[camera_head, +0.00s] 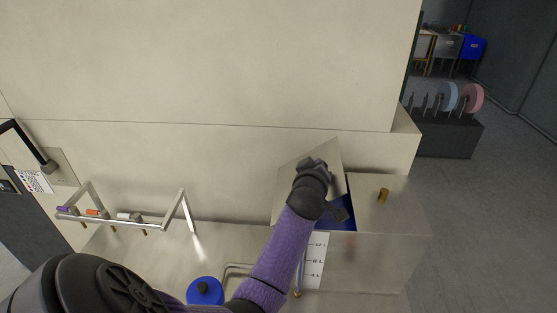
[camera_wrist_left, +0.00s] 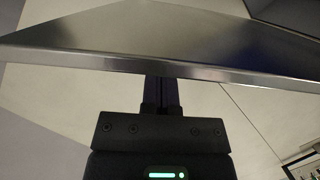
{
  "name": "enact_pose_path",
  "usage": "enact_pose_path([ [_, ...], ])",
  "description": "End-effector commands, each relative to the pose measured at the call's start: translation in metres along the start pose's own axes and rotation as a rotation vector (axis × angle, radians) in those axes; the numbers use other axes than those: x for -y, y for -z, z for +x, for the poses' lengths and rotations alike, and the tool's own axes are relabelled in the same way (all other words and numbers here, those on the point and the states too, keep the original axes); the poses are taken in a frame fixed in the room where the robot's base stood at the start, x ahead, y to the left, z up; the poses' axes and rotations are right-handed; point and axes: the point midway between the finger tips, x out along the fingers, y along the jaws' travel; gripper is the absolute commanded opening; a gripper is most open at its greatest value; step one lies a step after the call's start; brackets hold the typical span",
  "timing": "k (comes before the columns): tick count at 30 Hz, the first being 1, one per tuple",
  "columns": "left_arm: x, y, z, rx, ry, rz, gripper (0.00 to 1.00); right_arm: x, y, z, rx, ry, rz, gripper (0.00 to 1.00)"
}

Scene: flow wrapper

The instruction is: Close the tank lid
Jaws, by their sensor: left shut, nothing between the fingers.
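The metal tank (camera_head: 385,235) stands at the right of the steel worktop, with a level scale on its front. Its lid (camera_head: 322,155) is raised and tilted, leaving an opening with dark blue inside. My left gripper (camera_head: 316,168) is at the lid, over the left part of the tank. In the left wrist view the lid (camera_wrist_left: 160,35) spans the top, its edge crossing in front of my shut fingers (camera_wrist_left: 161,92). The fingertips are hidden behind it; I cannot tell whether they touch it. Nothing is between the fingers. My right gripper is not in view.
A metal rail (camera_head: 130,219) with coloured fittings and a blue round container (camera_head: 205,291) are to the left. A pale wall panel (camera_head: 200,165) rises behind. Open floor (camera_head: 480,230) lies right.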

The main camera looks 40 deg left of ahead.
Motion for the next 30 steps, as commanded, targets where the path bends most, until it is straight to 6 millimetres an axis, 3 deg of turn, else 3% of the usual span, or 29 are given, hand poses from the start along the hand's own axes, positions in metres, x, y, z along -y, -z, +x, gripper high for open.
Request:
enact_pose_path([
  [3,0.0,-0.024,0.006,0.003,0.028,0.101,0.0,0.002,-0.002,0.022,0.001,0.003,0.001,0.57],
  [13,0.002,-0.069,0.019,0.002,0.106,0.379,0.0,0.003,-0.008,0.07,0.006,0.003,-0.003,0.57],
  [21,0.009,-0.089,0.025,0.001,0.149,0.533,0.0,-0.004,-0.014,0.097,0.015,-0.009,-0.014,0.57],
  [30,0.013,-0.098,0.027,0.001,0.171,0.613,0.0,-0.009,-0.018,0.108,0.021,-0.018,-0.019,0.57],
])
